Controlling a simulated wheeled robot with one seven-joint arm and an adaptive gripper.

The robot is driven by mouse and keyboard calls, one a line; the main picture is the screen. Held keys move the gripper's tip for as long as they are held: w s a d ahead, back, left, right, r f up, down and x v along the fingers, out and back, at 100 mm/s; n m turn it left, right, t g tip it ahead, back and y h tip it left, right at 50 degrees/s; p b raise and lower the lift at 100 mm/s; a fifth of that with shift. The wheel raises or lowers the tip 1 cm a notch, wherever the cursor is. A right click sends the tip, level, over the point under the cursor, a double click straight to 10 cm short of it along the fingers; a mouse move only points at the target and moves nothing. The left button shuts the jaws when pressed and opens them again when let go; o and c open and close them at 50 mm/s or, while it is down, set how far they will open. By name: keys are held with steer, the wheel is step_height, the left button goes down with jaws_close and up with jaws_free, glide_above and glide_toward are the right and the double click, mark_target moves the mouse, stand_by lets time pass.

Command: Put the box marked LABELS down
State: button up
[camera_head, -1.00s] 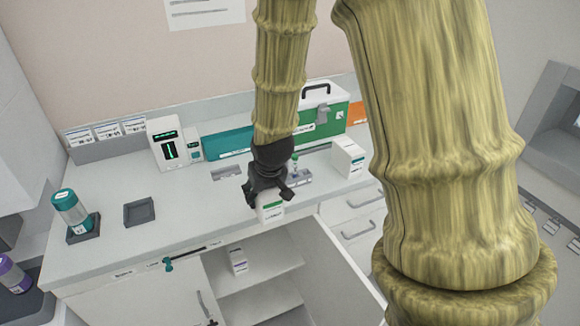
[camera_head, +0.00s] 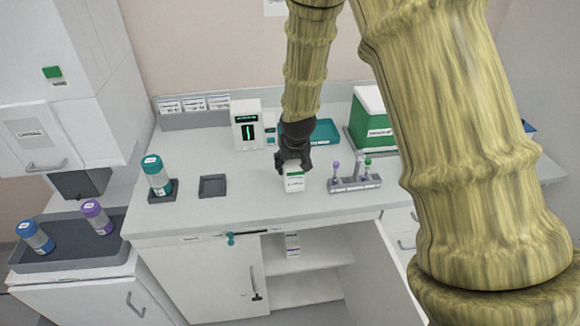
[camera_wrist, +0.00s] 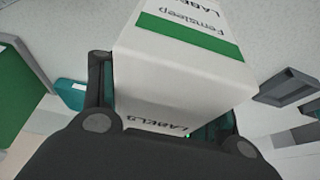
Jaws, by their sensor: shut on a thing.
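The box marked LABELS (camera_head: 294,181) is white with a green band. In the head view it is upright at my gripper (camera_head: 292,164), above or on the white counter (camera_head: 240,206); I cannot tell whether its base touches. In the wrist view the box (camera_wrist: 180,75) fills the middle, between the two dark fingers of my gripper (camera_wrist: 165,110). The fingers are shut on it. Its LABELS print shows on the near face.
A grey rack with several tubes (camera_head: 354,184) stands close right of the box. An empty dark square tray (camera_head: 212,186) and a teal-capped bottle (camera_head: 156,175) are to the left. An open cabinet (camera_head: 300,262) lies below the counter edge. Counter between tray and box is clear.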

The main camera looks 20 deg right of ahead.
steer(key=shift+w+a, duration=0.15)
steer(key=shift+w, duration=0.4)
steer(key=shift+s+f+p, duration=0.1)
steer(key=shift+f+p, duration=0.4)
steer(key=shift+f, duration=0.1)
steer(key=shift+f+p, duration=0.5)
steer(key=shift+f, duration=0.7)
steer(key=o, duration=1.2)
